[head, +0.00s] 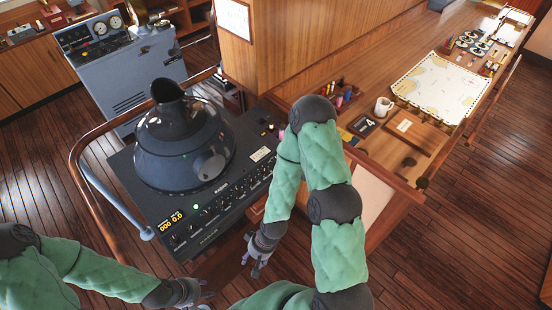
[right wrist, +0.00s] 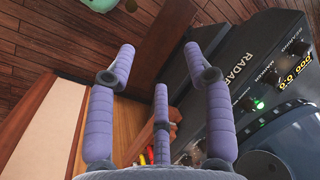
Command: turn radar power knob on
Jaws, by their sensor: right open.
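The dark radar console (head: 222,222) shows at centre left in the head view, with a row of small knobs (head: 240,188) along its sloping front panel. I cannot read which knob is the power knob. A green light (head: 195,207) glows near an amber display (head: 171,221). My right gripper (head: 257,266) is off the console's front right edge, apart from the panel. In the right wrist view its purple fingers (right wrist: 158,62) are spread and empty, with the panel's RADAR lettering (right wrist: 236,62) to their right. My left gripper (head: 203,292) is at the bottom, in front of the console; its fingers are unclear.
A dark hood (head: 184,140) stands on the console. A wooden handrail (head: 80,165) curves around its left side. To the right, a wooden chart table (head: 440,145) holds a chart (head: 436,86) and a white mug (head: 384,107). The floor in front is largely hidden by my arms.

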